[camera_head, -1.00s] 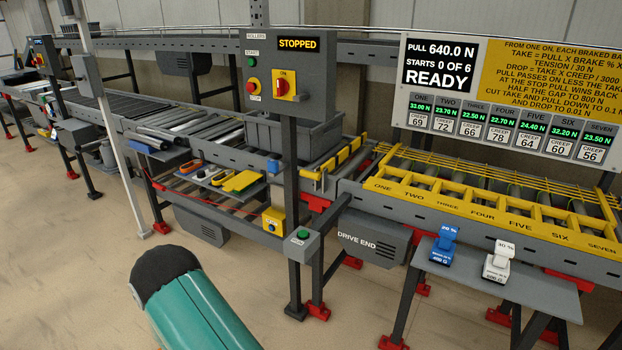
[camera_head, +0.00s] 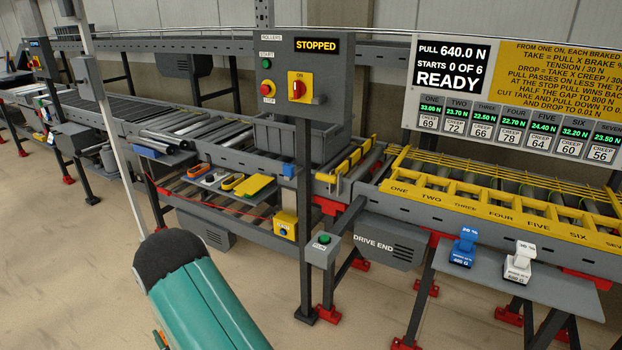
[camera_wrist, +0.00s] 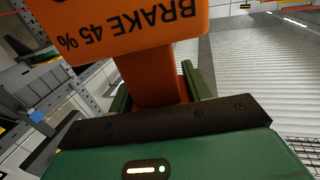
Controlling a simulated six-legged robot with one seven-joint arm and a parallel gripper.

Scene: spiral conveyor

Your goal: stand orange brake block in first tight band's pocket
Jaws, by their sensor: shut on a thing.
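My gripper (camera_wrist: 158,88) is shut on the orange brake block (camera_wrist: 165,75) in the wrist view, the green fingers on either side of its narrower stem. The block's wide part reads "BRAKE 45 %", upside down there. The head view shows neither gripper nor block. The yellow pocket frame (camera_head: 445,197) lies over the rollers at right, its pockets labelled ONE to SEVEN. I see no block in the visible pockets. On the display board (camera_head: 450,75), ONE reads 33.00 N and SIX 32.20 N; the others show roughly 22 to 24 N.
A grey shelf (camera_head: 560,293) before the frame carries a blue 20 % block (camera_head: 463,249) and a white block (camera_head: 518,262). Floor is clear in front.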

